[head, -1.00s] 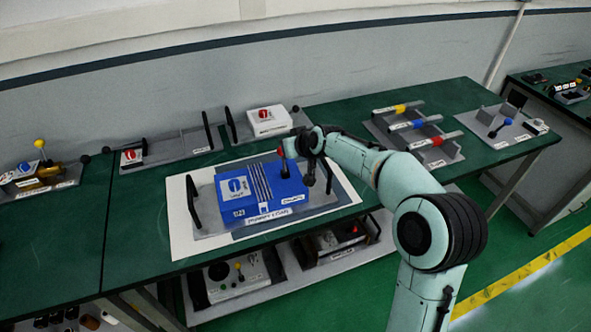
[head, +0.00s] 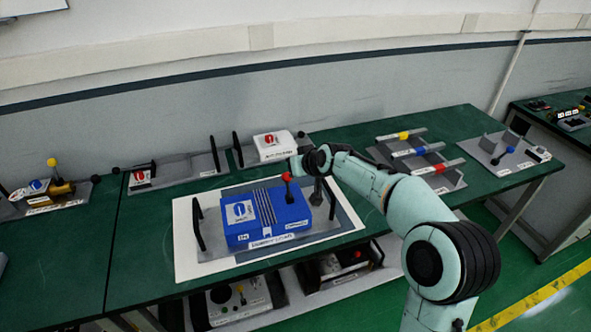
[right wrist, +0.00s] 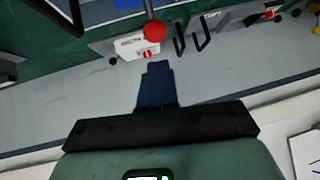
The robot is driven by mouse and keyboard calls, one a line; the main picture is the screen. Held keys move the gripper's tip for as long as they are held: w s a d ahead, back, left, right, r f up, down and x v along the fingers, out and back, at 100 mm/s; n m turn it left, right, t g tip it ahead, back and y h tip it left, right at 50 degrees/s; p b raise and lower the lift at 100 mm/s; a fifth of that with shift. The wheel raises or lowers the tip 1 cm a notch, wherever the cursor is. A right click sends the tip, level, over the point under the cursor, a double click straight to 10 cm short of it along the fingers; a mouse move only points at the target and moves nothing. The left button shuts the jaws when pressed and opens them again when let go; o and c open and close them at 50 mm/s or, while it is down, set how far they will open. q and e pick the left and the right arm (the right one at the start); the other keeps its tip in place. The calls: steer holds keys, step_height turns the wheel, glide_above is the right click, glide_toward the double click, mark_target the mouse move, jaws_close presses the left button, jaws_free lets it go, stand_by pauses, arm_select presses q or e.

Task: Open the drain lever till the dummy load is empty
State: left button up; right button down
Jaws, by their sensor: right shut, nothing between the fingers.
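The blue dummy load box (head: 240,232) sits on a grey base on the bench, on a white and blue-grey mat. Its lever with a red ball knob (head: 287,176) stands roughly upright at the box's right part. My right gripper (head: 296,164) is just above the knob in the head view. In the right wrist view, the dark fingers (right wrist: 157,68) are together and empty, and the red knob (right wrist: 154,31) shows beyond their tips with a small gap. My left gripper is out of view. The liquid level inside the box cannot be seen.
A black handle (head: 198,224) stands at the base's left end. A white unit with a red dial (head: 270,147) stands behind. Yellow, blue and red-marked parts (head: 425,152) lie to the right. Green bench (head: 150,250) is clear at left; a lower shelf holds other units.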

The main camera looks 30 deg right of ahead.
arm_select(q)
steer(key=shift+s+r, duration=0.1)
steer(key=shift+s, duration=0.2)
arm_select(e)
steer(key=s+r, duration=0.6)
steer(key=r, duration=0.4)
steer(key=shift+d, duration=0.3)
